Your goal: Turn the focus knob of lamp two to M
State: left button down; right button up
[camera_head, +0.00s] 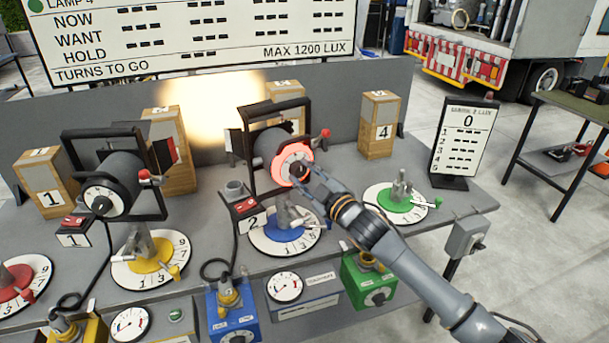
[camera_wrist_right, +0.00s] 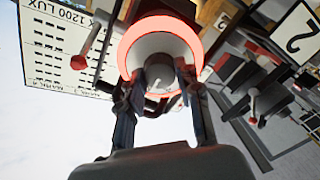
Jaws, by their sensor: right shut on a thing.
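Lamp two (camera_head: 262,143) is a dark round lamp in a black yoke on the grey bench, behind a card marked 2 (camera_head: 254,221). The focus knob (camera_wrist_right: 158,72) is a grey knob at the centre of a dial ring (camera_head: 284,158) that glows red and white. My right gripper (camera_head: 301,172) reaches in from the lower right and is shut on the knob. In the right wrist view its two fingers (camera_wrist_right: 160,88) stand on either side of the knob. The dial's letters are too small or covered to read. My left gripper is not in view.
Lamp one (camera_head: 104,180) stands to the left with its own dial. Wooden blocks (camera_head: 379,124) line the back. A red-tipped lever (camera_head: 320,139) is close to the knob. Coloured turntables (camera_head: 398,205) and boxes (camera_head: 233,310) fill the front. A reading board (camera_head: 465,137) shows 0.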

jog(key=o, duration=1.1)
jog(key=shift+o, duration=0.2)
jog(key=v, duration=1.2)
jog(key=shift+s+f, duration=0.1)
jog(key=shift+f, duration=0.05)
